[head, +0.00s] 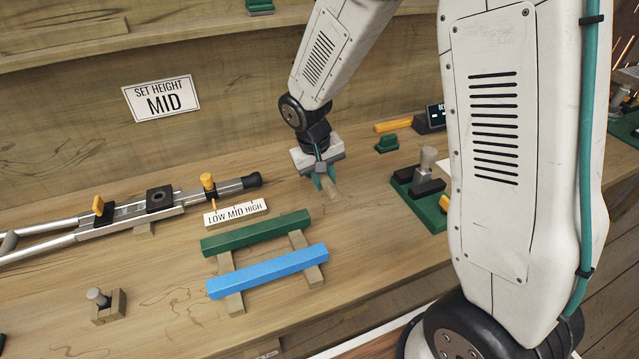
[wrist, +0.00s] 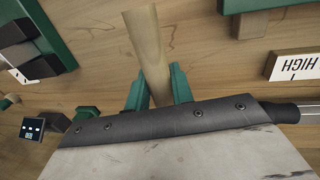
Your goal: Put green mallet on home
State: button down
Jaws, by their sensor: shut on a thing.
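My gripper (head: 325,181) has green fingers and is shut on a pale wooden handle (head: 333,190), over the bench right of the two-bar rack. No place marked home is readable.
A rack with green (head: 256,232) and blue (head: 268,271) bars lies left of my gripper. A crutch (head: 130,212) lies behind a LOW MID HIGH label (head: 235,212). A green-based fixture (head: 420,195) stands at right, near a small green block (head: 387,143) and an orange-handled tool (head: 394,125).

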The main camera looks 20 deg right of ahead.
jog(key=shift+w+a+f, duration=0.1)
jog(key=shift+w+a, duration=0.1)
jog(key=shift+w, duration=0.8)
jog(key=shift+w+f, duration=0.1)
jog(key=shift+f, duration=1.6)
jog(key=shift+f, duration=0.1)
jog(key=c, duration=1.2)
grip_release()
